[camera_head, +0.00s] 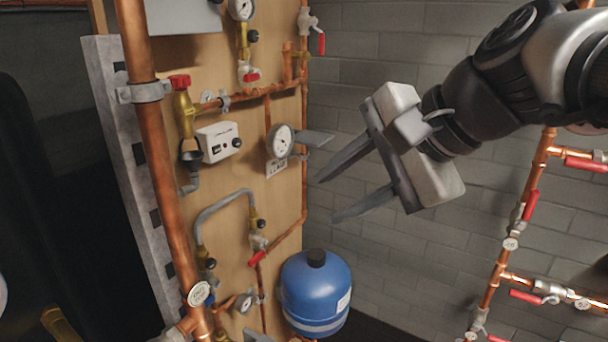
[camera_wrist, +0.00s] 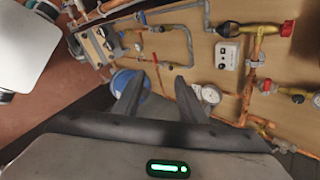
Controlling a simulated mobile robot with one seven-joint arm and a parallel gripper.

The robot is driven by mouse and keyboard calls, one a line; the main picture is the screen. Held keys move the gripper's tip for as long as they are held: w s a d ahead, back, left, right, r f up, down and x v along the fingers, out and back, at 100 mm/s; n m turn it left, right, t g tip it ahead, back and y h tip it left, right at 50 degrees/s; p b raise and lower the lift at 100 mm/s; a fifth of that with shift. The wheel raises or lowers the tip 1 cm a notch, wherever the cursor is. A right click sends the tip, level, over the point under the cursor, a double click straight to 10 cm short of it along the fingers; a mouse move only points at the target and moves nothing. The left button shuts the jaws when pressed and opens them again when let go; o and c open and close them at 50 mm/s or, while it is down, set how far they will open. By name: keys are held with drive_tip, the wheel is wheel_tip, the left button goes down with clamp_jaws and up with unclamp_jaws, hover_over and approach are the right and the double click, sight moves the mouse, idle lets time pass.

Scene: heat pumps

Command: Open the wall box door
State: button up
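A grey box (camera_head: 182,14) sits at the top of the wooden panel in the head view, cut off by the top edge. It may be the wall box; I cannot make out a door or handle. A small white control box (camera_head: 217,142) with a knob is mounted lower on the panel, and it also shows in the wrist view (camera_wrist: 226,56). My gripper (camera_head: 327,199) is open and empty, right of the panel in the head view, its fingers pointing left and slightly down. In the wrist view, both fingers (camera_wrist: 130,75) point toward the panel, with nothing between them.
A thick copper pipe (camera_head: 152,170) runs along the panel's left side. A pressure gauge (camera_head: 281,140), valves and thinner pipes cover the wooden panel (camera_head: 225,180). A blue tank (camera_head: 315,290) stands below. More copper pipes with red handles (camera_head: 530,205) are at right.

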drive_tip(key=shift+s+f, duration=0.1)
drive_tip(key=shift+f, duration=0.1)
